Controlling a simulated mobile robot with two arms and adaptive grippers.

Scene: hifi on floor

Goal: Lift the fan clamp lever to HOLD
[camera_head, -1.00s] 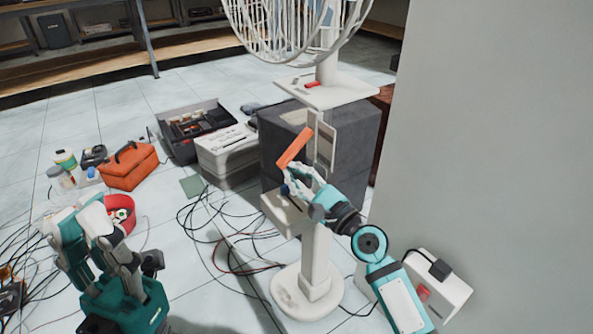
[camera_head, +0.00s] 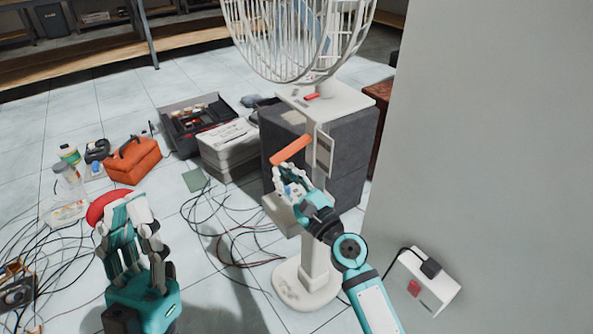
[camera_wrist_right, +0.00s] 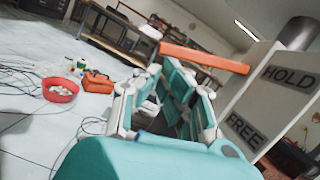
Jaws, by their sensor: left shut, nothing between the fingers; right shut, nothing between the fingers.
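The orange clamp lever (camera_head: 291,150) sticks out leftward from the pale plate on the fan's post (camera_head: 318,200). In the head view its free left end is slightly lower than its right end. My left gripper (camera_head: 128,212) is shut and empty, low at the left.
The fan's white cage (camera_head: 298,40) stands above the lever. A grey box (camera_head: 345,145) is behind the post and a grey wall (camera_head: 490,130) is at right. Black cables (camera_head: 225,240) and an orange toolbox (camera_head: 132,161) lie on the floor.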

